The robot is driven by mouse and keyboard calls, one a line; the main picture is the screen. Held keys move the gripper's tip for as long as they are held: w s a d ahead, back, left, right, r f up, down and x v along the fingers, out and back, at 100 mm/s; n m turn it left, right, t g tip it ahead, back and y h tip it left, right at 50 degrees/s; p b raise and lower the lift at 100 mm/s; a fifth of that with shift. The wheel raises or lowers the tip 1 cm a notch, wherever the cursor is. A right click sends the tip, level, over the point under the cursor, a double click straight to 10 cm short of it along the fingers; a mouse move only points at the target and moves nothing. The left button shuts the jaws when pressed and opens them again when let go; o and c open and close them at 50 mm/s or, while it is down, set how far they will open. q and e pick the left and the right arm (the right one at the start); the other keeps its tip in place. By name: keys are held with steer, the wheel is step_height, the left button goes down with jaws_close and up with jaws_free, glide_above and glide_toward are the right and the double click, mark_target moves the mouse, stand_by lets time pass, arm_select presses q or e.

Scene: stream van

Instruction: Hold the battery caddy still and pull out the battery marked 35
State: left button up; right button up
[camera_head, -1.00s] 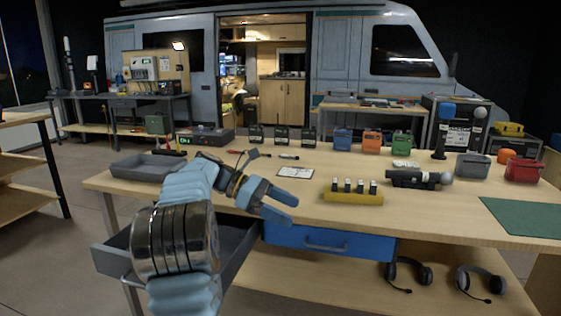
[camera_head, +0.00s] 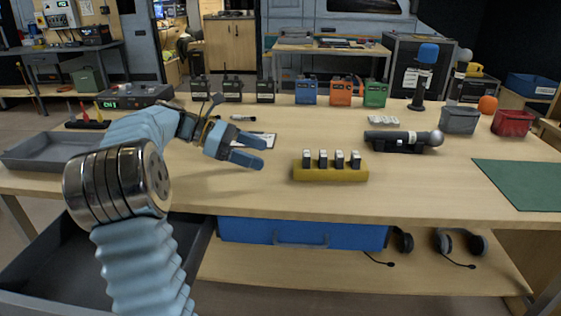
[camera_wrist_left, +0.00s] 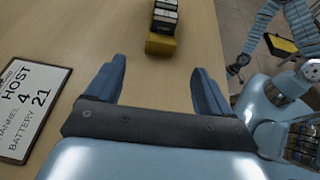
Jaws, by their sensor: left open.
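The yellow battery caddy (camera_head: 330,174) stands on the workbench, with several upright dark batteries (camera_head: 339,159) with pale tops in a row. Their numbers are too small to read. My left gripper (camera_head: 262,152) is open and empty, left of the caddy and apart from it. In the left wrist view the caddy (camera_wrist_left: 160,45) lies beyond the open fingers (camera_wrist_left: 160,72), near the top edge, with its batteries partly cut off. In that view a blue arm hangs at the upper right, with what looks like my right gripper (camera_wrist_left: 238,66); its jaws are unclear.
A clipboard card (camera_wrist_left: 22,105) reading BATTERY 21 lies beside my left gripper. A black cylinder (camera_head: 400,140) on a stand is behind the caddy to the right. Radios (camera_head: 306,92) line the back. A grey tray (camera_head: 45,150) is left, a green mat (camera_head: 520,183) right.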

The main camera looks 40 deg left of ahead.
mark_target(289, 174)
arm_select(q)
steer(key=b+x, duration=0.1)
steer(key=x, duration=0.8)
steer(key=shift+d+f, duration=0.1)
steer(key=shift+f, duration=0.05)
